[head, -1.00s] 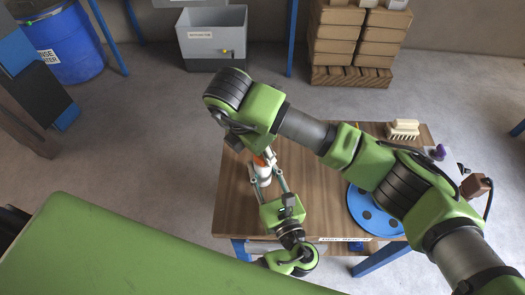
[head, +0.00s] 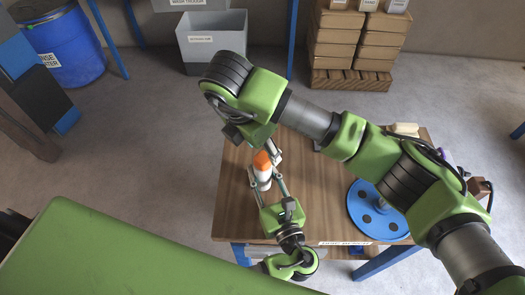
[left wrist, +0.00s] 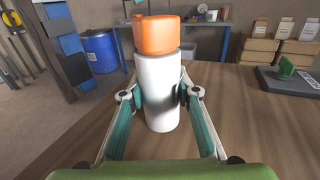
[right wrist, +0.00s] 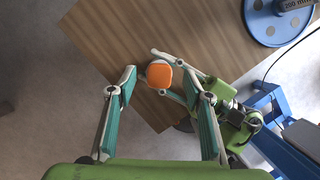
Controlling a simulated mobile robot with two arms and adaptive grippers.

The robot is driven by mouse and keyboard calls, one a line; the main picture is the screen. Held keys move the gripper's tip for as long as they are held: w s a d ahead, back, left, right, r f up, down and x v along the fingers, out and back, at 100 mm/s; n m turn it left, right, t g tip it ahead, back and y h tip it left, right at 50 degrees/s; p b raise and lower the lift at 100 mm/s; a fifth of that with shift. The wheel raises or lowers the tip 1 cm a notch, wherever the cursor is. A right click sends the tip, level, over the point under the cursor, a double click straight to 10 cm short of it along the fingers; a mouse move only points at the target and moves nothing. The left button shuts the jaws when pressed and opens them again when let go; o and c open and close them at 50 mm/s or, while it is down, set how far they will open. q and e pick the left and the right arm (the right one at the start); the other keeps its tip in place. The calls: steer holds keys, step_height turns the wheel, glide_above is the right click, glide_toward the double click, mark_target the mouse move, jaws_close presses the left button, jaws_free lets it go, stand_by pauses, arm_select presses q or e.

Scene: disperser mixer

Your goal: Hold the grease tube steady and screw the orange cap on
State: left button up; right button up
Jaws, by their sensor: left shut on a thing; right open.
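The white grease tube (left wrist: 160,95) stands upright over the wooden table, with the orange cap (left wrist: 159,37) on its top. The cap sits slightly askew in the left wrist view; whether its thread is engaged is hidden. My left gripper (left wrist: 158,94) is shut on the tube's sides, below the cap. My right gripper (right wrist: 160,80) is open above the tube, pointing down. In the right wrist view the cap (right wrist: 159,74) lies between its fingertips, with a gap on each side. In the head view the cap (head: 262,160) and tube (head: 263,177) show beside the right fingers.
The wooden table (head: 320,190) has bare room right of the tube. A blue disc (head: 376,212) stands on its right side, partly under my right arm. A grey bin (head: 213,45) and stacked boxes are behind.

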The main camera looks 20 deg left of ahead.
steer(key=shift+r, duration=0.45)
steer(key=shift+n, duration=0.6)
steer(key=n+y, duration=0.1)
steer(key=n, duration=0.2)
steer(key=shift+d+n, duration=0.1)
steer(key=shift+n, duration=0.3)
steer(key=n, duration=0.2)
steer(key=n+y, duration=0.1)
steer(key=n, duration=0.1)
steer(key=shift+n+y, duration=0.3)
steer(key=n+y, duration=0.1)
steer(key=n, duration=0.3)
steer(key=shift+n+g, duration=0.3)
steer(key=shift+n, duration=0.1)
steer(key=n+g, duration=0.1)
steer(key=n, duration=0.2)
steer(key=shift+n+y, duration=0.3)
steer(key=shift+y, duration=0.1)
steer(key=shift+f, duration=0.15)
